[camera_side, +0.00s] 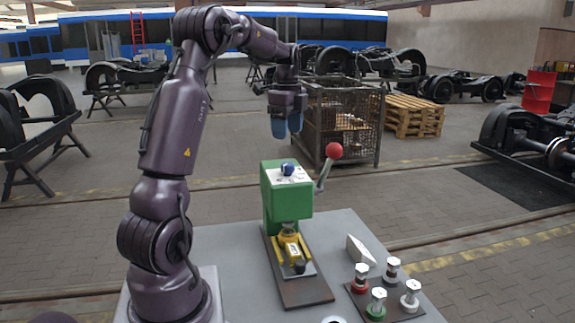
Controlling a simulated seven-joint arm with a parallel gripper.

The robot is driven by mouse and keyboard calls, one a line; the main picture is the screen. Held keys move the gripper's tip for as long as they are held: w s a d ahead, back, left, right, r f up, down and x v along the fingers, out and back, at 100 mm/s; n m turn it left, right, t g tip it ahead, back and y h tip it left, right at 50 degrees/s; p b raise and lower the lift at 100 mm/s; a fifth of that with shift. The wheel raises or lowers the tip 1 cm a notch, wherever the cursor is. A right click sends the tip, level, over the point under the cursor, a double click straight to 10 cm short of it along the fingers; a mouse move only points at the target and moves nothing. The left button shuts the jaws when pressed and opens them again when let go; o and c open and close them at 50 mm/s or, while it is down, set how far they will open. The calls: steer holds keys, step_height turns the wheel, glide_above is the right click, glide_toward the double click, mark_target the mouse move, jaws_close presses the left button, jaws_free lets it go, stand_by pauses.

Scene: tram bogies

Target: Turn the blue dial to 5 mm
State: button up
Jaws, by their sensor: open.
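The blue dial (288,169) sits on the white top plate of a green machine (288,205) on the grey table. The dial is small here, and its scale marks and setting cannot be read. My gripper (287,128) hangs above and slightly behind the dial in the picture, fingers pointing down. Its blue fingers are open and empty, clear of the dial.
A lever with a red ball (334,151) rises at the machine's right side. A yellow fixture (290,246) sits at its front. Several knobbed pieces (379,298) stand on a dark plate at front right, near a white wedge-shaped block (360,251). The grey table (240,285) has free room left of the machine.

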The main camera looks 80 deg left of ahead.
mark_target(288, 164)
step_height(288, 164, down, 10)
steer(key=shift+r, duration=0.1)
steer(key=shift+c, duration=0.2)
steer(key=c, duration=0.9)
